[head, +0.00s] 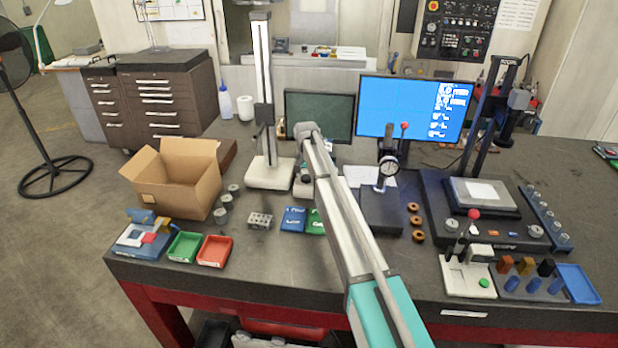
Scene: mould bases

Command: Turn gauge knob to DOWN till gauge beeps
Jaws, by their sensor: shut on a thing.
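The tall height gauge (263,85) stands upright on the bench, left of centre, on a pale block base (270,174). My arm reaches from the lower right to a spot just right of this base. My gripper (303,171) is at the arm's far end, low beside the gauge, and is shut on a small part there. My own wrist covers most of the fingers, and the knob itself is hidden. Its turn position and any gauge reading cannot be made out.
A dark screen (319,111) and a lit blue monitor (415,108) stand behind. An open cardboard box (175,185) is to the left. A dial gauge stand (382,208) is right of my arm. Green and red trays (214,251) line the front left edge.

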